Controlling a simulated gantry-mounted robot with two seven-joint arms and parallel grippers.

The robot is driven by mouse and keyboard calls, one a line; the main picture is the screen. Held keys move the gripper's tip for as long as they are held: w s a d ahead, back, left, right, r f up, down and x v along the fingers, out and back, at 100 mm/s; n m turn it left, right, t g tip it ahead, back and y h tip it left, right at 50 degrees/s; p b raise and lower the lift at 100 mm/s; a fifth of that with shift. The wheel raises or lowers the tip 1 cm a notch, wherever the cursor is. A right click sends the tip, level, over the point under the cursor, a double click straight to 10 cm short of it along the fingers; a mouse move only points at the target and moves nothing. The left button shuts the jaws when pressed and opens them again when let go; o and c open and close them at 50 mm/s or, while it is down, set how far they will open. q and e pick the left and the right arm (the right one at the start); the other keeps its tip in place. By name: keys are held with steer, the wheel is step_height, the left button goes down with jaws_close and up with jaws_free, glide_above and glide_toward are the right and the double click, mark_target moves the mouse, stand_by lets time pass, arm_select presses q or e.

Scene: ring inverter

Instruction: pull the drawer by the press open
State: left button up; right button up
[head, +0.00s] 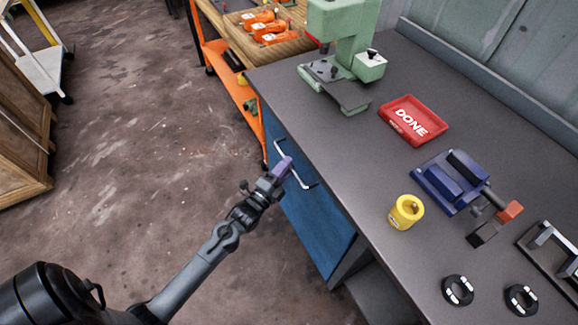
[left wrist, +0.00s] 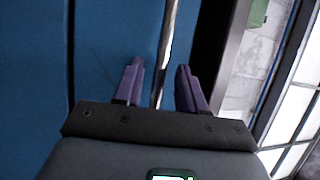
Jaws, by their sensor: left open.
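The green press (head: 345,45) stands at the far end of the grey workbench. Below the bench top on that side is a blue drawer front (head: 315,222), which looks closed. In the left wrist view, the handle bar (left wrist: 168,45) runs between the two purple fingers of my open left gripper (left wrist: 160,85), with gaps visible on both sides. My right gripper is in neither view.
On the bench (head: 335,150) are a red DONE tray (head: 413,119), a blue vise (head: 452,180), a yellow cup (head: 406,212) and black rings (head: 458,290). An orange cart (head: 222,75) stands beyond the cabinet. The floor in front of the drawer is clear except for my left arm.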

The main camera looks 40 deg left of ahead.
arm_select(q)
steer(key=shift+w+r, duration=0.15)
steer(key=shift+w, duration=0.65)
jaws_close()
